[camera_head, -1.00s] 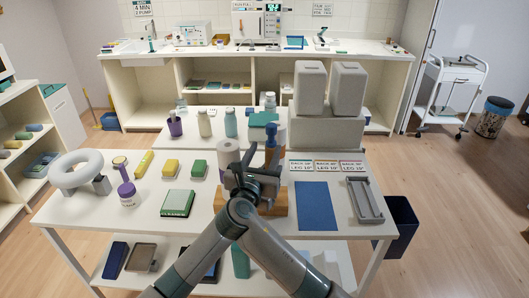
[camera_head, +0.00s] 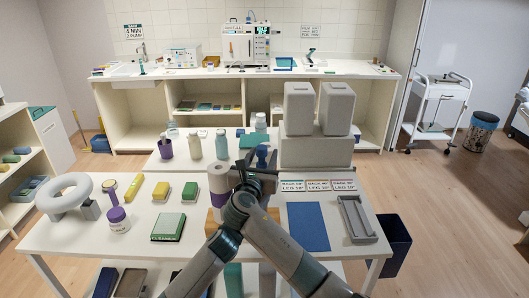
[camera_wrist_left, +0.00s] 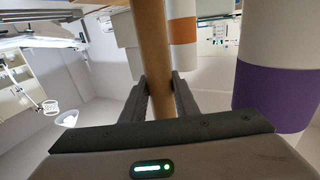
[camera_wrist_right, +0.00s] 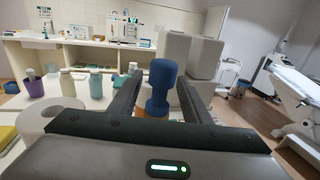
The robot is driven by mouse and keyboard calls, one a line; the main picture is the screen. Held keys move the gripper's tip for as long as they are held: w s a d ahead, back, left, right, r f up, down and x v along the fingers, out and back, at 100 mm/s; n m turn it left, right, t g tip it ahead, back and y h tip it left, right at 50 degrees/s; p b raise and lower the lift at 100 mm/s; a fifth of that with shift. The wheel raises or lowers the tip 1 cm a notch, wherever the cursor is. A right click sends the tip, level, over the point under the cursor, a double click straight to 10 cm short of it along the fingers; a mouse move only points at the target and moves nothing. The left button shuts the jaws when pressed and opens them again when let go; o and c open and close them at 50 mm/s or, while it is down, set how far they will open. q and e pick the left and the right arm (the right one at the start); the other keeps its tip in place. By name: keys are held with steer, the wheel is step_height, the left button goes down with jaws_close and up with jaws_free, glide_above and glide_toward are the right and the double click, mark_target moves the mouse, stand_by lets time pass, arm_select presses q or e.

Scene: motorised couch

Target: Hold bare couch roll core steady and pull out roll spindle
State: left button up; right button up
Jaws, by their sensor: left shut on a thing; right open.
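The roll spindle shows as a blue knob (camera_head: 262,154) above my grippers in the head view. In the right wrist view the blue knob (camera_wrist_right: 162,82) stands upright between the fingers of my right gripper (camera_wrist_right: 158,100), which is open around it. The bare roll core is a brown tube (camera_wrist_left: 151,50) in the left wrist view. My left gripper (camera_wrist_left: 160,92) is shut on it, one finger on each side. In the head view my arms hide most of the core and the wooden stand (camera_head: 213,224).
A white roll (camera_head: 219,180) stands close left of the grippers; a white roll with a purple band (camera_wrist_left: 278,98) is near the left gripper. Bottles (camera_head: 194,147) stand behind. A blue mat (camera_head: 308,228) and grey tray (camera_head: 357,220) lie to the right.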

steer(key=shift+x, duration=1.3)
